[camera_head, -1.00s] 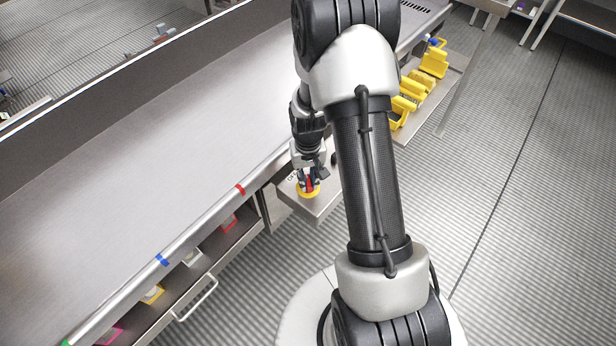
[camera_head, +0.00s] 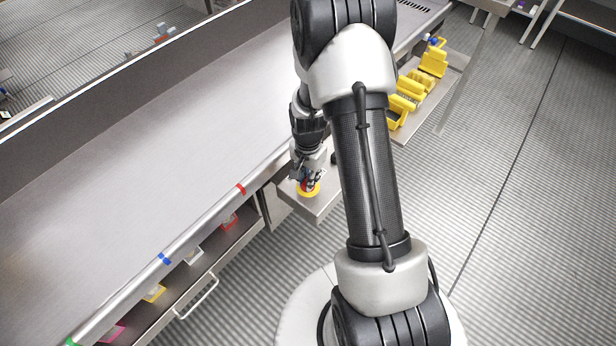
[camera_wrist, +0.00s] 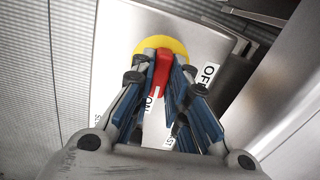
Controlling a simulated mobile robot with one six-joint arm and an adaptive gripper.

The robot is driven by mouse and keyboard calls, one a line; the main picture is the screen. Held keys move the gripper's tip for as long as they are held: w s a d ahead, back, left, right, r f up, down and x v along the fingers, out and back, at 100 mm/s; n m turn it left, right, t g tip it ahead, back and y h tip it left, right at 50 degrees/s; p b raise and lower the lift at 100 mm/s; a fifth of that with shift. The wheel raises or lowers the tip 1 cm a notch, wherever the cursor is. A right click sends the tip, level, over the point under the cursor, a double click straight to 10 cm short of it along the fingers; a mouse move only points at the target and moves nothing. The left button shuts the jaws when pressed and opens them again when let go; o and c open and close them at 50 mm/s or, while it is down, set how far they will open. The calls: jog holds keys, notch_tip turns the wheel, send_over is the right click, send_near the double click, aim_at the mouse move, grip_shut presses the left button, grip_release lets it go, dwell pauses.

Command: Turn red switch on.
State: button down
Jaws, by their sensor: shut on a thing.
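The red switch (camera_wrist: 162,70) is a red handle on a round yellow plate (camera_wrist: 178,46), mounted on a grey metal box (camera_head: 318,205). Labels beside it read "ON" and "OFF" in the wrist view; the handle's lower end points near the "ON" label (camera_wrist: 152,100). In the head view the yellow plate (camera_head: 309,192) shows under my gripper (camera_head: 308,183). My gripper, also in the wrist view (camera_wrist: 160,62), is shut on the red handle, with blue-padded fingers on both sides of it. The fingers hide part of the handle and plate.
A long metal counter (camera_head: 150,150) runs along the left of the box. Below it is an open shelf with coloured bins (camera_head: 153,293) and a handle bar (camera_head: 198,299). Yellow holders (camera_head: 408,95) sit on a shelf beyond my arm. The floor at right is clear.

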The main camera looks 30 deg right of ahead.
jog(key=shift+m, duration=0.5)
jog(key=c, duration=1.6)
grip_release()
jog(key=shift+o, duration=0.2)
notch_tip(320, 180, up, 12)
